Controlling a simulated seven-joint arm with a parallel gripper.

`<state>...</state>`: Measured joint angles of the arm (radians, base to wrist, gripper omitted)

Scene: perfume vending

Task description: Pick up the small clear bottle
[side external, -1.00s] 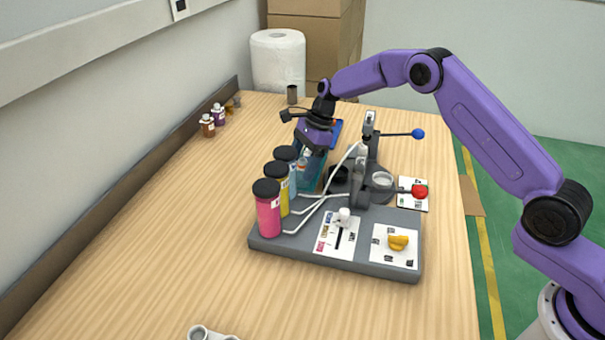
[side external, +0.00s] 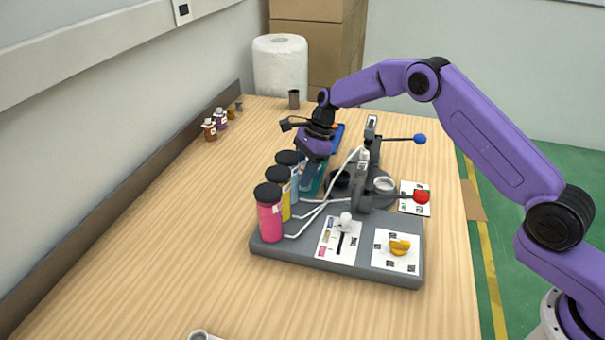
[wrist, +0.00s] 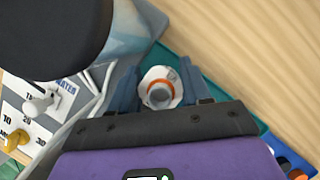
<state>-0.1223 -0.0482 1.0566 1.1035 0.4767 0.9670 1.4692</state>
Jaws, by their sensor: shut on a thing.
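The small clear bottle (wrist: 160,92) shows from above in the wrist view, with a whitish body, an orange ring and a grey top. My gripper (wrist: 160,76) has its two blue fingers on either side of the bottle and is shut on it. In the side external view my gripper (side external: 311,178) points down behind the blue-liquid bottle, low over a teal tray (side external: 318,184). The small bottle is hidden there. Whether its base touches the tray cannot be told.
Tall black-capped bottles, pink (side external: 269,219), yellow (side external: 283,200) and blue (side external: 294,187), stand on the grey machine base (side external: 300,257) close to my gripper. Levers with a blue knob (side external: 420,139) and red knob (side external: 421,197) stick out right. The table's left side is mostly free.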

